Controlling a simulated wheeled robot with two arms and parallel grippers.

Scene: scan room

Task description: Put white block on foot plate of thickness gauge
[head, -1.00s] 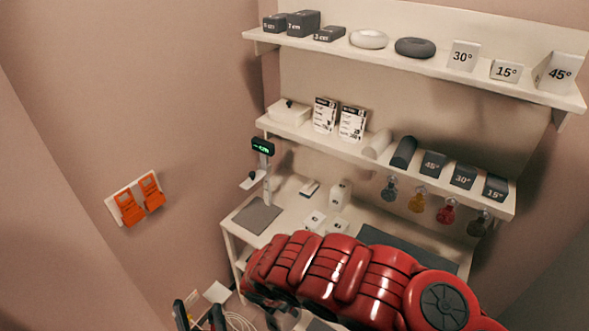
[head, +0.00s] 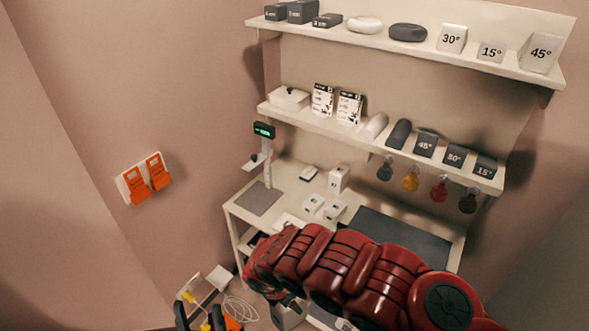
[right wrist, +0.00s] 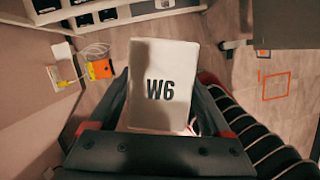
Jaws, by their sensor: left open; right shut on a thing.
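The white block (right wrist: 162,75), marked W6, is between the fingers of my right gripper (right wrist: 162,108), which is shut on it in the right wrist view. In the head view my red right arm comes in from the right, and it hides most of that gripper. The thickness gauge (head: 264,131) has a green display on a post at the table's back left. A dark flat plate (head: 258,199) lies at its foot. I see nothing on this plate.
Small white blocks (head: 336,211) and a taller white block (head: 339,178) stand on the table (head: 291,176). A dark mat (head: 400,238) lies to their right. Two loaded shelves (head: 340,132) overhang the back. Orange holders (head: 147,178) hang on the left wall.

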